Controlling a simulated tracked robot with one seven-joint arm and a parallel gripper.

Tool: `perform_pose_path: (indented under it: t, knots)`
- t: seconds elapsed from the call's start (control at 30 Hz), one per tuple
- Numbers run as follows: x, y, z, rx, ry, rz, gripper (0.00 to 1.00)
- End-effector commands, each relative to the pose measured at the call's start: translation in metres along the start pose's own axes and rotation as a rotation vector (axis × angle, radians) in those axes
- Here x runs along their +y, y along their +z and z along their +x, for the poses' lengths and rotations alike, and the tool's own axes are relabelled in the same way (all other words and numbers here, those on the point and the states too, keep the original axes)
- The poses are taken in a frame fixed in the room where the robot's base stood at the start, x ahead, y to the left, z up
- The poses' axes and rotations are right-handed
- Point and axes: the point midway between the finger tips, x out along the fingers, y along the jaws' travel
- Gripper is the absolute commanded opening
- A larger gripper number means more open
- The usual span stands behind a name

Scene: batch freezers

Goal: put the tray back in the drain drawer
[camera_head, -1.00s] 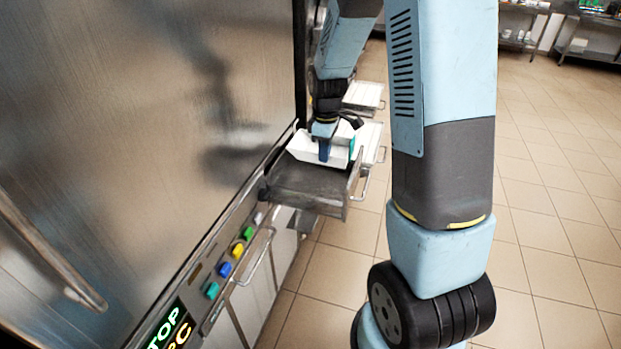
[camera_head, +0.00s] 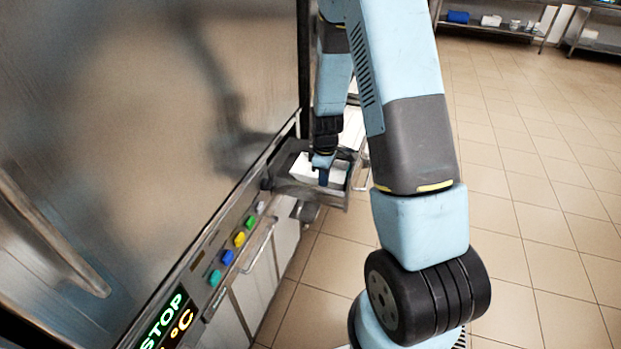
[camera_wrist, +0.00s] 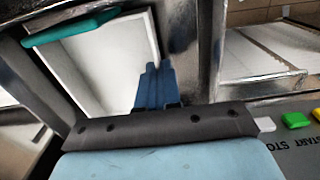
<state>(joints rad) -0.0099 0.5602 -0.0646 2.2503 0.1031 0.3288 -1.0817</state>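The white tray (camera_head: 339,171) with a teal handle (camera_wrist: 70,27) is within the outline of the open metal drain drawer (camera_head: 335,197). I cannot tell whether it rests flat on the drawer floor. In the wrist view, the tray (camera_wrist: 95,65) fills the upper left, beside the drawer's metal wall (camera_wrist: 208,50). My gripper (camera_head: 323,180) points down at the tray. Its blue fingers (camera_wrist: 156,70) are close together, one on each side of the tray's rim, and look shut on it. The arm hides part of the drawer's far side.
The freezer's large steel front (camera_head: 130,120) stands along the left. Coloured buttons (camera_head: 239,239) and a bar handle (camera_head: 258,245) lie nearer than the drawer. More white drawer fronts show behind it. The tiled floor (camera_head: 540,230) at right is clear, with shelves (camera_head: 490,22) far back.

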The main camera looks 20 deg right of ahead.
Motion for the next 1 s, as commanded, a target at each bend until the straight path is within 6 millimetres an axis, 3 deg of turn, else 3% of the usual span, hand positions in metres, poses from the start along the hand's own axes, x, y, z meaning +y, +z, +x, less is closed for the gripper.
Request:
perform_pose_path:
  t: [0.33,0.43,0.77,1.0]
  knots:
    - [0.000,-0.041,0.001,0.000,0.001,-0.002,0.00]
    - [0.000,-0.039,0.011,-0.001,-0.001,-0.001,0.00]
    - [0.000,-0.039,0.013,0.000,0.001,-0.002,0.00]
    - [-0.001,-0.040,0.013,0.000,0.001,-0.002,0.26]
